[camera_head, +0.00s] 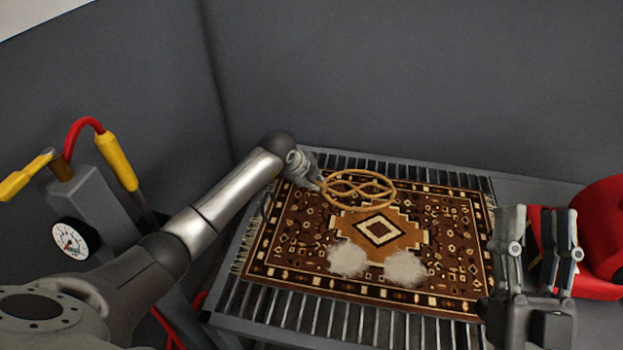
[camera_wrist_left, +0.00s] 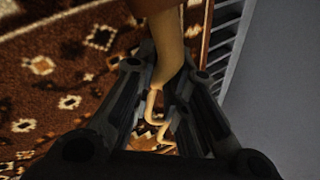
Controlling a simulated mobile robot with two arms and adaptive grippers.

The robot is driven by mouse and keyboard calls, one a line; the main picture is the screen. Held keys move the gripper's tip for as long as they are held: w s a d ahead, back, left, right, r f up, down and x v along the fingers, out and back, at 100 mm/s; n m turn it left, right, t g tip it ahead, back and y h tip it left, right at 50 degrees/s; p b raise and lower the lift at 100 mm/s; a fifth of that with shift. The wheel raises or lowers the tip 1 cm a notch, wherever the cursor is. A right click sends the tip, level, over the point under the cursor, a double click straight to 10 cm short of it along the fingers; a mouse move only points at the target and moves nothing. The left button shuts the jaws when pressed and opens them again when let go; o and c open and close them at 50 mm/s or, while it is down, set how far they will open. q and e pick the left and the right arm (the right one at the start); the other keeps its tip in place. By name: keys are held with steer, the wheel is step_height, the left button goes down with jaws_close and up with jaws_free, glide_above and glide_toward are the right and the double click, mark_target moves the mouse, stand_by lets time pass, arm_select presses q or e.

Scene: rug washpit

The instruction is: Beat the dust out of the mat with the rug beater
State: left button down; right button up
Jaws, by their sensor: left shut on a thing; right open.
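The mat (camera_head: 450,235) is brown, patterned and fringed, and lies flat on a slatted grey table. Two pale dust patches (camera_head: 347,258) show on its middle, below the central diamond. The rug beater (camera_head: 362,190) has a looped tan head over the far part of the mat; I cannot tell if it touches. My left gripper (camera_head: 312,180) is shut on the beater's handle, which also shows between the fingers in the left wrist view (camera_wrist_left: 167,50). The mat (camera_wrist_left: 60,85) fills the left of that view. My right gripper (camera_head: 540,235) is open and empty at the mat's right edge.
The slatted table (camera_head: 330,318) shows bare bars in front of the mat. A red object (camera_head: 600,230) stands at the right, partly behind my right gripper. A grey post with a gauge (camera_head: 75,240) and yellow-handled tools (camera_head: 117,162) stands at the left. Grey walls close off the back.

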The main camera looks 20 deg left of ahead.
arm_select(q)
step_height(320, 180, up, 2)
steer(key=shift+r+p, duration=0.15)
steer(key=shift+p, duration=0.8)
steer(key=shift+r+p, duration=0.7)
steer(key=shift+r, duration=0.05)
arm_select(e)
step_height(320, 180, down, 15)
steer(key=w+d+g+h, duration=0.1)
steer(key=w+g+h, duration=0.1)
steer(key=g, duration=0.7)
steer(key=shift+w+d+r+h, duration=0.15)
steer(key=shift+w+d+h, duration=0.05)
steer(key=shift+h, duration=0.3)
